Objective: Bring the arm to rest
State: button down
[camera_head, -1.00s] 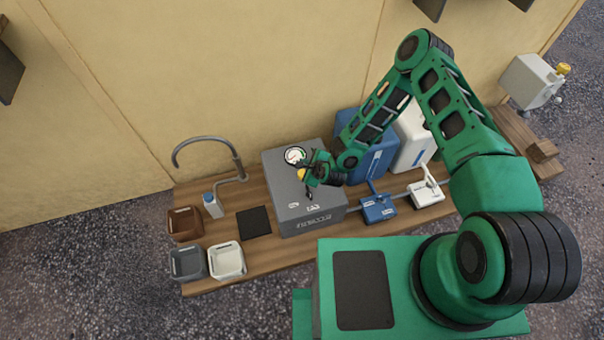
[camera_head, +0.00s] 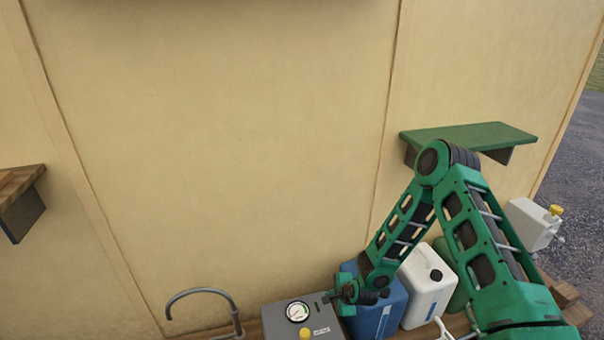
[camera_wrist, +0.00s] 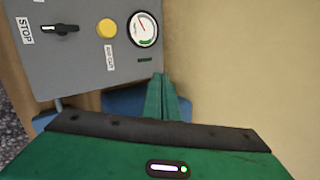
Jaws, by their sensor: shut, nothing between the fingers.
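My green arm bends down from the right to my gripper (camera_head: 331,297), which is at the right back corner of a grey control box (camera_head: 270,318). In the wrist view my gripper (camera_wrist: 160,86) has its green fingers together with nothing between them.
Blue (camera_head: 383,308) and white (camera_head: 427,285) canisters stand close right of my gripper. A grey curved tap (camera_head: 203,292) is at left. A green shelf (camera_head: 470,137) juts from the cream wall (camera_head: 220,150) at right. A wooden shelf (camera_head: 22,185) is at far left.

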jog(key=s+d+r+n+g+h, duration=0.25)
jog(key=s+d+r+n, duration=0.2)
jog(key=d+r, duration=1)
jog(key=s+d+r+n+g+h, duration=0.1)
jog(key=s+d+r+n+h, duration=0.3)
jog(key=d+r, duration=1.05)
jog(key=s+d+r+g+y, duration=0.1)
jog(key=s+d+r+g, duration=0.15)
jog(key=s+r, duration=1)
jog(key=s+r+y, duration=0.1)
jog(key=s+r, duration=0.1)
jog(key=s, duration=0.7)
jog(key=s+r+n+y, duration=0.1)
jog(key=s+r, duration=0.1)
jog(key=s, duration=0.7)
jog(key=shift+s+a+r+g, duration=0.3)
jog(key=shift+s+a, duration=0.1)
jog(key=shift+a, duration=0.05)
jog(key=shift+n, duration=0.25)
jog(key=shift+w+f, duration=0.25)
jog(key=shift+w, duration=0.4)
